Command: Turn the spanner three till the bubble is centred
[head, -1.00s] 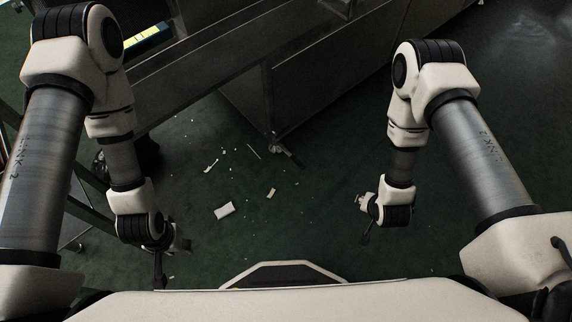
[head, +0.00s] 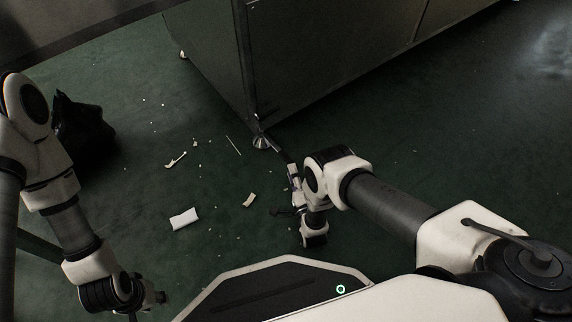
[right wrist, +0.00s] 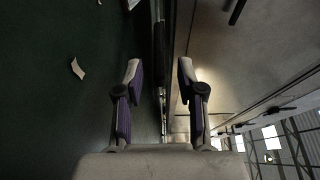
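The spanner (head: 283,151) shows in the head view as a short dark bar. It runs from the machine's levelling foot (head: 261,142) down and right towards my right gripper (head: 293,176). In the right wrist view my right gripper (right wrist: 160,75) has its two fingers apart. A dark upright strip shows between and beyond them; I cannot tell whether it is the spanner or the machine's lower edge. No grip on the spanner shows. My left gripper (head: 150,300) is low at the left, small and partly hidden by its wrist. I see no bubble.
The grey metal machine (head: 330,60) stands over the green floor (head: 400,170). White scraps (head: 184,218) and several small crumbs lie on the floor left of the foot. A black bag (head: 82,130) lies at the left. The floor right of the machine is clear.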

